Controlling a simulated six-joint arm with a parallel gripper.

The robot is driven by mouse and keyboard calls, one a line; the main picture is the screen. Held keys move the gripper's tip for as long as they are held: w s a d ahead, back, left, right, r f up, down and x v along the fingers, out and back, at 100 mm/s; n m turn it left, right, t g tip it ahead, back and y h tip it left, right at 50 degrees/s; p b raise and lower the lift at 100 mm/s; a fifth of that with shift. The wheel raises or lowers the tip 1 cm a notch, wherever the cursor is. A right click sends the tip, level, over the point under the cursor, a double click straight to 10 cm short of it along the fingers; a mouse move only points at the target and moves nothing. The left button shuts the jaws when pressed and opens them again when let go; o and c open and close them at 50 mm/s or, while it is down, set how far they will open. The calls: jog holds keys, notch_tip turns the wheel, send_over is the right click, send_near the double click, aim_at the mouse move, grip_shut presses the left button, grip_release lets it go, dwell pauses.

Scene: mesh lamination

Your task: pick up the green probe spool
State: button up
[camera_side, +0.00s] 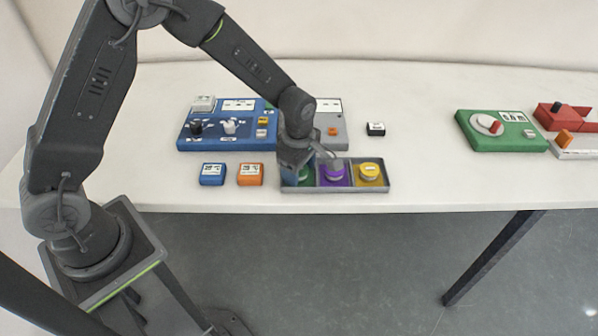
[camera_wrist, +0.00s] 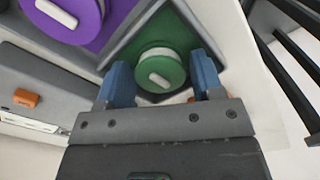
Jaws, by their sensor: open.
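The green probe spool (camera_wrist: 161,70) sits in the green end compartment of a grey tray (camera_side: 335,188). It is round with a pale oblong knob on top. In the wrist view my gripper (camera_wrist: 164,80) is open, with its blue fingers on either side of the spool; I cannot tell whether they touch it. In the side view the green spool (camera_side: 304,174) is mostly hidden behind my gripper (camera_side: 312,170), which is over that left compartment. A purple spool (camera_side: 332,174) is in the middle compartment and a yellow spool (camera_side: 370,171) in the right one.
Behind the tray stand a blue panel (camera_side: 215,145) and a grey panel (camera_side: 333,137). A blue block (camera_side: 212,174) and an orange block (camera_side: 250,174) lie left of the tray. A black block (camera_side: 376,129) and a green panel (camera_side: 483,142) are to the right. The table's front edge is close.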

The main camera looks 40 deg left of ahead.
jog(key=shift+c, duration=0.4)
jog(key=c, duration=0.6)
